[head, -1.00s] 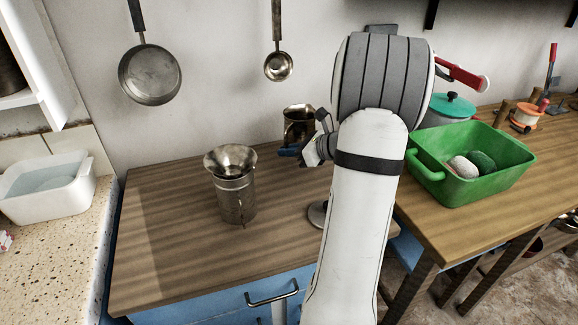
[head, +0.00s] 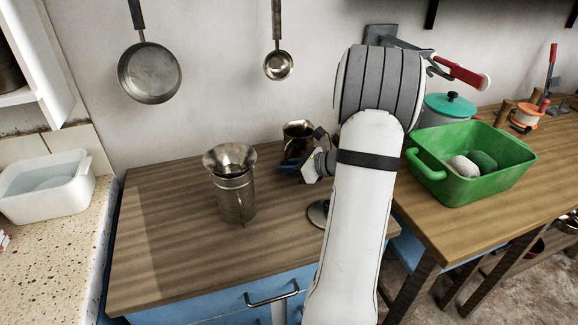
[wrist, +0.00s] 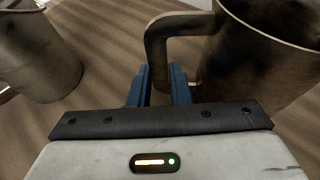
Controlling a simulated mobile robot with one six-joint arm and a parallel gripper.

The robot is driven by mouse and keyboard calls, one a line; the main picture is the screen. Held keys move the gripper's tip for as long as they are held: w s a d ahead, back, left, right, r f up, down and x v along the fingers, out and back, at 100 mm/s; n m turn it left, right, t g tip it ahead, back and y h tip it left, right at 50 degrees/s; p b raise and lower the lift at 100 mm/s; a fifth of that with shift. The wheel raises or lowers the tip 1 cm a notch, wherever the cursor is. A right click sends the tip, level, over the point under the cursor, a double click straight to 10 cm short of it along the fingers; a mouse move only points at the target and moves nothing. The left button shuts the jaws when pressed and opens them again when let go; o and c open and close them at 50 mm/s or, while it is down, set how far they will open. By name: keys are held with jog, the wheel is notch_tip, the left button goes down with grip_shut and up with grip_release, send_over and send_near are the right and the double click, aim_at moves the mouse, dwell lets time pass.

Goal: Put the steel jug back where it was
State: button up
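The steel jug (head: 297,134), a dark, worn metal jug with a side handle, is at the back of the wooden cabinet top, just left of my arm. In the wrist view the jug (wrist: 250,60) fills the upper right, and its handle comes down between the blue fingers. My gripper (wrist: 160,88) is shut on this handle; it also shows in the head view (head: 290,167), partly hidden by its wrist. The jug looks upright and at or very near the wood; its base is hidden.
A flared metal vessel (head: 234,195) stands left of the jug and shows at the wrist view's left (wrist: 38,50). A pan (head: 150,73) and ladle (head: 278,66) hang behind. A green tub (head: 480,185) is at right. The wooden top's front left (head: 170,260) is clear.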

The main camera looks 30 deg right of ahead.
jog(key=shift+o, duration=0.9)
jog(key=shift+r, duration=0.25)
jog(key=p+v, duration=0.1)
jog(key=v, duration=1.1)
jog(key=shift+f, duration=0.15)
